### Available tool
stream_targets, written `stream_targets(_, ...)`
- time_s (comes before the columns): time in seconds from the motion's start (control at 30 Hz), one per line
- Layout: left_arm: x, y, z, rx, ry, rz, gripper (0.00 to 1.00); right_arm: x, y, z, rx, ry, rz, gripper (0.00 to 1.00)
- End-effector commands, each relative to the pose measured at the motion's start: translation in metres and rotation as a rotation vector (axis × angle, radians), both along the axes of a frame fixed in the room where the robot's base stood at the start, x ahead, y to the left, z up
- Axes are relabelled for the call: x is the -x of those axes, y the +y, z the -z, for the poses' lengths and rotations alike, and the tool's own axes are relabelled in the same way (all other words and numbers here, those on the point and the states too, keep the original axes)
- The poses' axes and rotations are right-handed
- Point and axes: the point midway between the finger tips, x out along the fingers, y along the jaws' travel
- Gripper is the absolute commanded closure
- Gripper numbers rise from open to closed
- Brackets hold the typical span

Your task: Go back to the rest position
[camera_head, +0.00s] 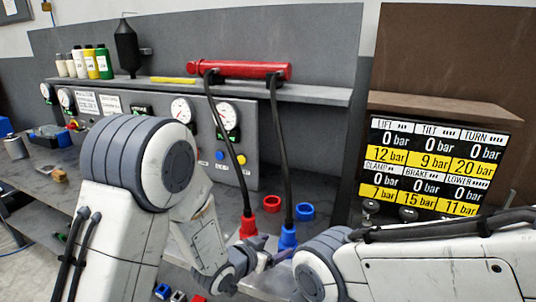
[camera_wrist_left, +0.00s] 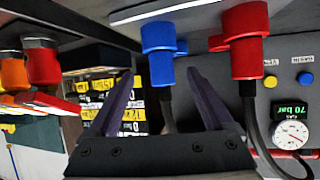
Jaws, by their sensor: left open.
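My left gripper (camera_head: 268,254) is low in the middle of the head view, in front of the bench panel. In the left wrist view its two dark purple fingers (camera_wrist_left: 163,98) stand apart with nothing clamped. A blue hose connector (camera_wrist_left: 160,52) shows beyond and between the fingers, and a red hose connector (camera_wrist_left: 245,45) is to its right. In the head view the red connector (camera_head: 247,227) and blue connector (camera_head: 288,238) are just behind the gripper, each on a black hose. My right arm enters from the right; its gripper is not visible.
A red cylinder (camera_head: 240,69) lies on the grey shelf, with the hoses in front. A pressure display (camera_head: 430,165) stands at right. Red and blue caps (camera_head: 304,210) sit near the connectors. Bottles (camera_head: 104,62) and gauges (camera_head: 181,109) are at left. My two arms are close together.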

Motion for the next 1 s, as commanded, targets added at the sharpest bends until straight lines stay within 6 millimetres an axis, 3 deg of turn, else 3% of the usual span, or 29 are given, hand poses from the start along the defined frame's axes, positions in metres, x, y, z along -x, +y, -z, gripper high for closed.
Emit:
stream_targets(0.17, 0.037, 0.002, -0.015, -0.162, 0.150, -0.031, 0.15, 0.000, 0.000, 0.000, 0.000, 0.000, 0.000, 0.18)
stream_targets(0.27, 0.071, 0.010, -0.022, -0.252, 0.268, -0.051, 0.15, 0.000, 0.000, 0.000, 0.000, 0.000, 0.000, 0.18)
stream_targets(0.6, 0.231, 0.046, -0.051, -0.477, 0.703, -0.031, 0.15, 0.000, 0.000, 0.000, 0.000, 0.000, 0.000, 0.18)
stream_targets(0.7, 0.269, 0.056, -0.058, -0.517, 0.797, -0.006, 0.15, 0.000, 0.000, 0.000, 0.000, 0.000, 0.000, 0.18)
stream_targets(0.83, 0.296, 0.064, -0.064, -0.548, 0.868, 0.017, 0.15, 0.000, 0.000, 0.000, 0.000, 0.000, 0.000, 0.18)
stream_targets(1.0, 0.304, 0.068, -0.065, -0.560, 0.890, 0.024, 0.15, 0.000, 0.000, 0.000, 0.000, 0.000, 0.000, 0.18)
